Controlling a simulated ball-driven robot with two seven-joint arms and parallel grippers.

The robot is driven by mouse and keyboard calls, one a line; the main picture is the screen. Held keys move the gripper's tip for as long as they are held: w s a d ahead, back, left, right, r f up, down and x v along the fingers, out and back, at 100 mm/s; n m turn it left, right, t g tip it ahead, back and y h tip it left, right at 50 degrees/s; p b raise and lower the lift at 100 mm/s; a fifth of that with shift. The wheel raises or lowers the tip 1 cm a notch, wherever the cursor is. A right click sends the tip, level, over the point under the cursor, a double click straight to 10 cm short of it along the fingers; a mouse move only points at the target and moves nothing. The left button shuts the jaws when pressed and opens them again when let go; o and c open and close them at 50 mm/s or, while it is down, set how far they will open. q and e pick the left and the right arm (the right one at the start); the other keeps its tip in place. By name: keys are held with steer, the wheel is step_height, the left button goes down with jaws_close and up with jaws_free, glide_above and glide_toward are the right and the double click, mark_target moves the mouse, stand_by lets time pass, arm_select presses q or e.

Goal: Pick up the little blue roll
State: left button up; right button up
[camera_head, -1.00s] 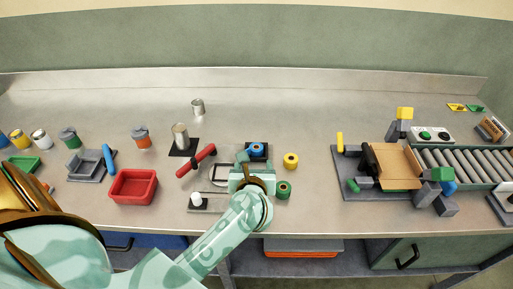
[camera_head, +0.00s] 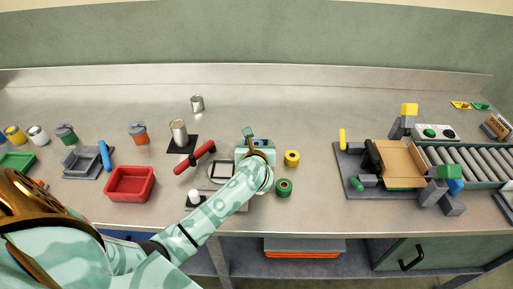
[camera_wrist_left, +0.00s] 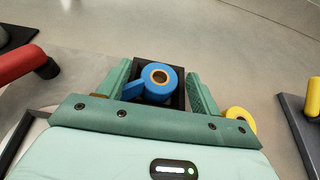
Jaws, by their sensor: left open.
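The little blue roll (camera_wrist_left: 160,79) stands with its ring-shaped top up on a small black square holder (camera_wrist_left: 178,101), a loose blue tail sticking out to its left. My left gripper (camera_wrist_left: 160,88) is open, its two green fingers to either side of the roll and apart from it in the left wrist view. In the head view the roll (camera_head: 262,142) is mostly hidden by my left gripper (camera_head: 257,142). My right gripper is not in view.
A yellow roll (camera_head: 292,157) and a green roll (camera_head: 284,187) stand close on the right. A red-handled device (camera_head: 202,152) is on the left, with a red bin (camera_head: 131,184) farther left. Bare counter lies behind.

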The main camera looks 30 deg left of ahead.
arm_select(q)
steer(key=c, duration=1)
steer(key=shift+c, duration=0.2)
